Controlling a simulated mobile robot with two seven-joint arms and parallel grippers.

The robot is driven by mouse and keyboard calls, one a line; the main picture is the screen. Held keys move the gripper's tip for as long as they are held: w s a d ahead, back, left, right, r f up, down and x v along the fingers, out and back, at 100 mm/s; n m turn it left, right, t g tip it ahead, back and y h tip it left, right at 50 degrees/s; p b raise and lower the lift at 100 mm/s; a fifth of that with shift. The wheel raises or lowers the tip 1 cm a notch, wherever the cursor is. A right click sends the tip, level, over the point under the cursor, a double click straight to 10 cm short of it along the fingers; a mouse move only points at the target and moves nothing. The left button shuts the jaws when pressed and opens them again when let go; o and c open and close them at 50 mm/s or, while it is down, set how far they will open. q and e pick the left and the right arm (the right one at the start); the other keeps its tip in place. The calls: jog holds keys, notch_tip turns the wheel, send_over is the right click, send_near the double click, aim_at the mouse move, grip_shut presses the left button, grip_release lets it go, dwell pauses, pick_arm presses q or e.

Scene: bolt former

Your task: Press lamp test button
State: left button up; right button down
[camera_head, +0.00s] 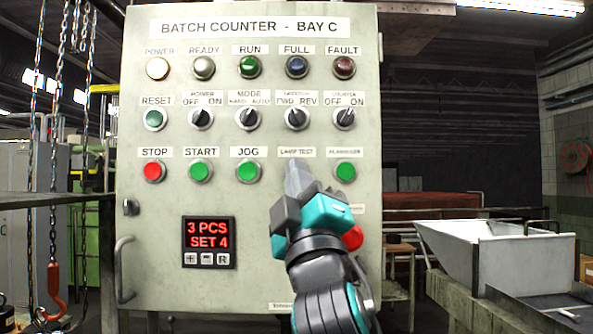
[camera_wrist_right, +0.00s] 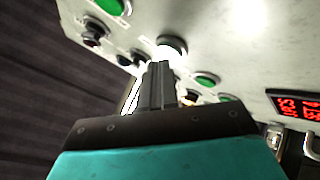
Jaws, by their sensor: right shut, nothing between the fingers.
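The batch counter panel (camera_head: 150,225) faces me with rows of lamps, switches and buttons. The lamp test label (camera_head: 297,152) shows in its third row. The button under that label is hidden behind my right gripper (camera_head: 296,166) in the head view. The gripper is shut and empty, its fingertips just below the label. In the right wrist view, the shut fingers (camera_wrist_right: 156,70) point at the panel face, with a round dark-ringed control (camera_wrist_right: 172,45) close beyond the tips. I cannot tell whether the tips touch anything. My left gripper is out of view.
The green jog button (camera_head: 248,171) is to the left of the fingers and another green button (camera_head: 345,171) is to the right. A red round knob (camera_head: 352,238) is partly hidden by my gripper. A red display (camera_head: 208,242) sits lower left; a metal hopper (camera_head: 490,255) stands right.

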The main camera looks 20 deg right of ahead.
jog(key=s+a+p, duration=0.1)
jog(key=s, duration=0.4)
jog(key=shift+s+a, duration=0.35)
jog(key=shift+s, duration=0.05)
dwell(0.3)
